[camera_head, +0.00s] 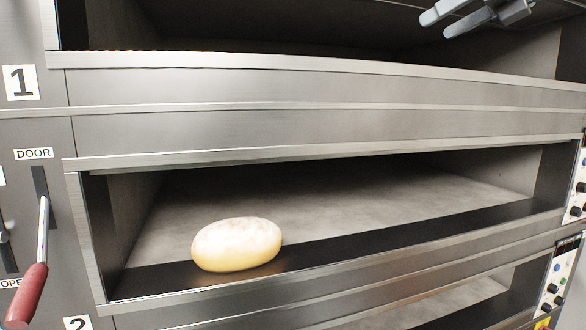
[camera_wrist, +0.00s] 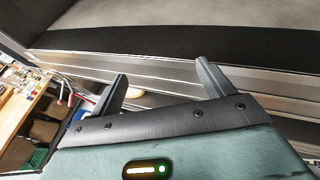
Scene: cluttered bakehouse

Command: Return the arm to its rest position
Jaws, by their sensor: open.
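My gripper (camera_head: 438,25) shows at the top right of the head view, in front of the upper oven opening, with its fingers apart and nothing between them. In the wrist view my gripper (camera_wrist: 162,70) also has its two fingers spread and empty. A pale, flour-dusted loaf (camera_head: 237,244) lies at the front of the middle oven deck (camera_head: 390,205), on the dark front strip. It is well below and left of my gripper. A small pale shape, perhaps the loaf (camera_wrist: 136,92), shows beyond the fingers in the wrist view, partly hidden.
The upper oven deck (camera_wrist: 180,18) is close to my gripper in the wrist view. A red-handled door lever (camera_head: 30,290) sticks out at the left. Control panels (camera_head: 555,275) are at the right. A cluttered wooden table (camera_wrist: 32,98) stands at the left of the wrist view.

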